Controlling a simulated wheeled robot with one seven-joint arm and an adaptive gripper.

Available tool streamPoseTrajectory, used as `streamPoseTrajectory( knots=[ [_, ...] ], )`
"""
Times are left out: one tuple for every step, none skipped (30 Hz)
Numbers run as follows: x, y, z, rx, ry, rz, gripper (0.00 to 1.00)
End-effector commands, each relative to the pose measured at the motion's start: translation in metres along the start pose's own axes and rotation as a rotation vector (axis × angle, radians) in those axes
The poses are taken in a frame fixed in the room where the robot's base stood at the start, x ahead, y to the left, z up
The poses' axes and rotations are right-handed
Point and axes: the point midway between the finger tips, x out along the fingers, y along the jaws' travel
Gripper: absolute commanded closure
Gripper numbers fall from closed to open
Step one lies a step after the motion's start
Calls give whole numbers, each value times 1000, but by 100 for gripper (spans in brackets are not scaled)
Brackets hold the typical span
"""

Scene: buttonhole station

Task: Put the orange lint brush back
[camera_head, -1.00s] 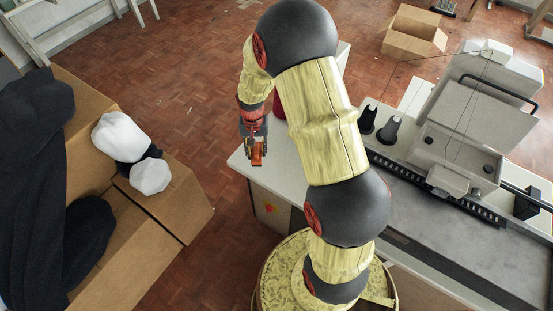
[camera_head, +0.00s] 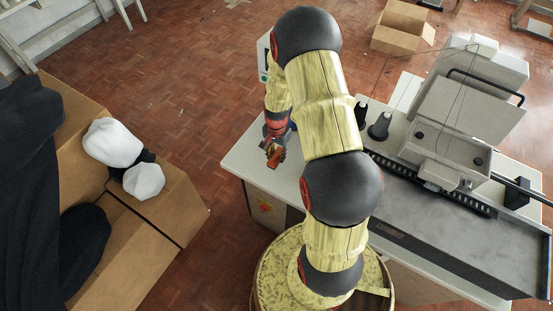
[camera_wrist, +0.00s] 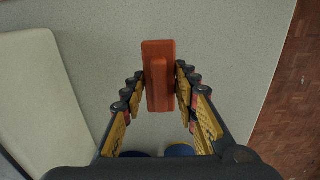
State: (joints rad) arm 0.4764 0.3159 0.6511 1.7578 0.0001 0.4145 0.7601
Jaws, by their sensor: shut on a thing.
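The orange lint brush (camera_wrist: 158,75) is held upright in the picture between the two fingers of my gripper (camera_wrist: 159,88) in the wrist view. The fingers touch it on both sides. In the head view the orange brush (camera_head: 275,157) shows small at the end of my gripper (camera_head: 273,146), over the left part of the pale table (camera_head: 245,160). How high it is above the table I cannot tell. Below the brush in the wrist view is a pale speckled surface (camera_wrist: 105,50).
The sewing machine (camera_head: 445,130) and two dark cones (camera_head: 380,125) stand right of my arm. Two blue round things (camera_wrist: 180,151) show at the bottom of the wrist view. A cardboard box (camera_head: 150,245) with dark cloth stands at left. Floor (camera_head: 190,80) lies beyond the table edge.

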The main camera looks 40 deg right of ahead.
Motion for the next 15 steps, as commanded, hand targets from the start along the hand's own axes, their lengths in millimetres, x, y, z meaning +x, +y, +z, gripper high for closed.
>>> streamPoseTrajectory(
  knots=[
    [9, 1, 1, 0, -2, 2, 94],
    [13, 1, 1, 0, -2, 2, 94],
    [19, 1, 1, -1, -2, 2, 94],
    [23, 1, 1, -1, -3, 2, 94],
    [26, 0, 1, -1, -2, 2, 94],
    [28, 0, 0, -1, 0, 0, 94],
    [28, 0, 0, -1, 1, -1, 94],
    [28, 0, 0, -1, 1, -1, 94],
    [27, 0, 0, -1, 1, -1, 94],
    [27, 0, 0, -1, 1, -1, 94],
    [27, 0, 0, -1, 1, -1, 94],
    [27, 0, 0, -1, 1, -1, 94],
    [27, 0, 0, -1, 1, -1, 94],
    [28, 0, 0, -1, 0, 0, 94],
    [29, 0, 0, -1, 0, 0, 94]
  ],
)
